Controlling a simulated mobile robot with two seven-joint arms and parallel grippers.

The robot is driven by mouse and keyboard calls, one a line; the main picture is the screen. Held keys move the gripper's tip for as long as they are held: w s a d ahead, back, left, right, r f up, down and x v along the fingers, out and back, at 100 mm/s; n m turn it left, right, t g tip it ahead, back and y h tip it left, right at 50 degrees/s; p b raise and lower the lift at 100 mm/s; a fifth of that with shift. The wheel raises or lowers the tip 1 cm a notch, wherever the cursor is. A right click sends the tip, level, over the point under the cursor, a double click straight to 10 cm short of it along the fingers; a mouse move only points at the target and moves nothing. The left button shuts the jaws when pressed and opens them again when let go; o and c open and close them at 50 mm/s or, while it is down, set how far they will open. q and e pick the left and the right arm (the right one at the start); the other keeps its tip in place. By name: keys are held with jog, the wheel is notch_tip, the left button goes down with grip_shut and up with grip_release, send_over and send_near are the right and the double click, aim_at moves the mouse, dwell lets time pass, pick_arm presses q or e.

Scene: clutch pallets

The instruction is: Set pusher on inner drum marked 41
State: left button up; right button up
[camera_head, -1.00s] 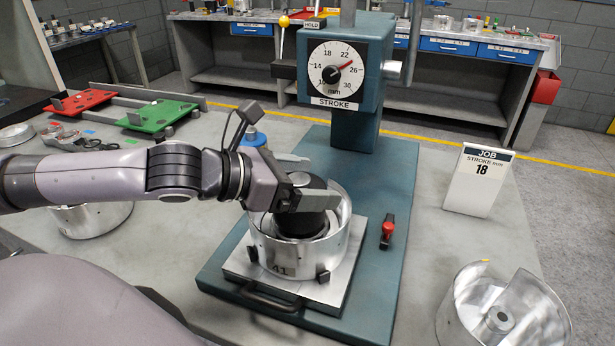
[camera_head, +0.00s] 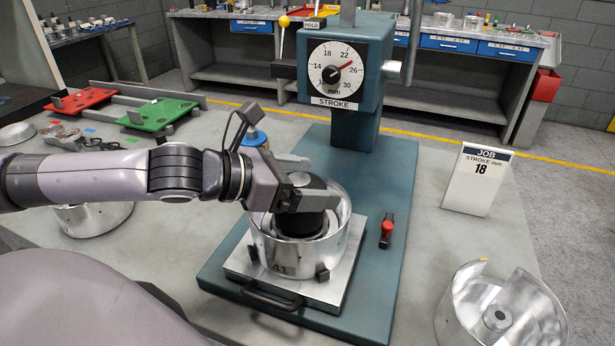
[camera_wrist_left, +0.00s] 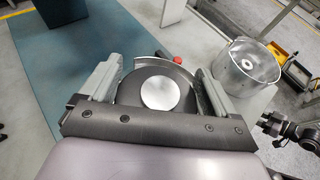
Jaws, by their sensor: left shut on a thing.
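The pusher (camera_head: 299,224) is a black cylinder with a silver round top, which shows in the left wrist view (camera_wrist_left: 160,93). My left gripper (camera_head: 305,200) is shut on it, one finger on each side. The pusher stands upright inside the open top of the silver drum marked 41 (camera_head: 271,254), its lower end below the drum's rim. I cannot tell whether it rests on the inner part. The drum sits on a metal plate on the teal press base (camera_head: 365,290). A dark gripper, probably my right one (camera_wrist_left: 285,128), shows at the right of the left wrist view.
The press head with the stroke dial (camera_head: 335,72) stands behind the drum. A red-handled lever (camera_head: 387,232) lies on the base to the right. A job card reading 18 (camera_head: 478,185) and a cut-open silver drum (camera_head: 470,318) stand further right. Red and green pallets (camera_head: 160,114) lie back left.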

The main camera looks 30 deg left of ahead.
pick_arm(q)
jog(key=shift+f, duration=0.2)
dwell(0.5)
jog(key=o, duration=1.1)
jog(key=shift+f, duration=0.1)
notch_tip(320, 180, up, 3)
jog(key=p, duration=0.3)
jog(key=shift+f, duration=0.1)
jog(key=shift+r+p, duration=0.5)
jog(key=shift+r, duration=2.7)
